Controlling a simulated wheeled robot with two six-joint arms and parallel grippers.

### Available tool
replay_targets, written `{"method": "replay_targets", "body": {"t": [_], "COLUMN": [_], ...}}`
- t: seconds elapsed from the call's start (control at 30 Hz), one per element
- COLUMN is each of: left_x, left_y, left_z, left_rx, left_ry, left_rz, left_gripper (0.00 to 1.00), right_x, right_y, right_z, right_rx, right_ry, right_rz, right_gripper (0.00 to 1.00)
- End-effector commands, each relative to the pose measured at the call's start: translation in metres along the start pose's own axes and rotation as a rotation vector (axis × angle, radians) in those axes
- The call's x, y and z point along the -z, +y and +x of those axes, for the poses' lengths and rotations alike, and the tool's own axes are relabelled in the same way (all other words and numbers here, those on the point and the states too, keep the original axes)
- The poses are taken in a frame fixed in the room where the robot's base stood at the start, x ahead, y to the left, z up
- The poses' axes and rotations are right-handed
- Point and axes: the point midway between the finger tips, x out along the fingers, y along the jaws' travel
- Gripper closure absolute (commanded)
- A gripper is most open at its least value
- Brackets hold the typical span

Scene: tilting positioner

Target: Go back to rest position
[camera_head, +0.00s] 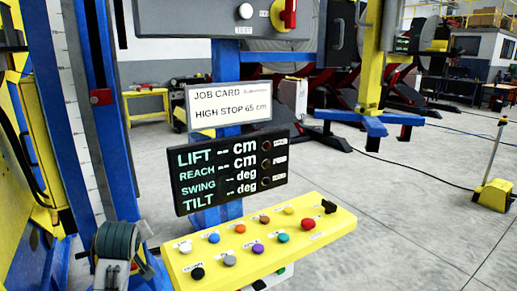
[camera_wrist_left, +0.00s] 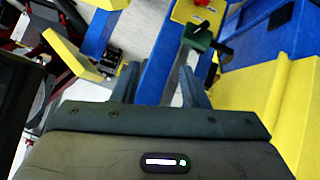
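My left gripper (camera_wrist_left: 158,72) shows in the left wrist view with its two fingers apart and nothing between them. It points toward blue and yellow structure and touches nothing that I can see. In the head view a dark ribbed part (camera_head: 118,240) stands at the lower left; I cannot tell whether it belongs to my left arm. My right gripper is in neither view. A yellow button panel (camera_head: 330,226) with several coloured buttons lies at the lower middle of the head view.
Above the panel are a black display (camera_head: 228,172) with dashes for lift, reach, swing and tilt, and a job card (camera_head: 228,103) reading "HIGH STOP 65 cm". A grey box (camera_head: 200,18) with a red switch (camera_head: 289,14) hangs above. Open floor (camera_head: 410,200) lies right.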

Motion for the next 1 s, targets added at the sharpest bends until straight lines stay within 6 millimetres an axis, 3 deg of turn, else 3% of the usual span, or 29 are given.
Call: {"method": "replay_targets", "body": {"t": [0.03, 0.1, 0.27, 0.5, 0.7, 1.0], "left_x": [-0.030, -0.067, -0.146, -0.250, -0.306, -0.348], "left_y": [-0.016, -0.036, -0.082, -0.150, -0.192, -0.226], "left_z": [0.003, 0.004, -0.006, -0.047, -0.088, -0.134], "left_rx": [0.011, 0.018, 0.024, 0.008, -0.020, -0.057], "left_ry": [-0.036, -0.081, -0.186, -0.350, -0.460, -0.560], "left_rz": [0.048, 0.117, 0.270, 0.491, 0.626, 0.741], "left_gripper": [0.60, 0.60, 0.60, 0.60, 0.60, 0.60], "right_x": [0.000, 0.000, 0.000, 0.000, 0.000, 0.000], "right_y": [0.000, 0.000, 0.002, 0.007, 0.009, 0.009], "right_z": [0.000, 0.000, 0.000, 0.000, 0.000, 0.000], "right_rx": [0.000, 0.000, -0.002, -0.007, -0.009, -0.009], "right_ry": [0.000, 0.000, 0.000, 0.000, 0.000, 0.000], "right_rz": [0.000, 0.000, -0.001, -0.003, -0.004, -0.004], "right_gripper": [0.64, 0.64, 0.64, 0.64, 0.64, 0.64]}}
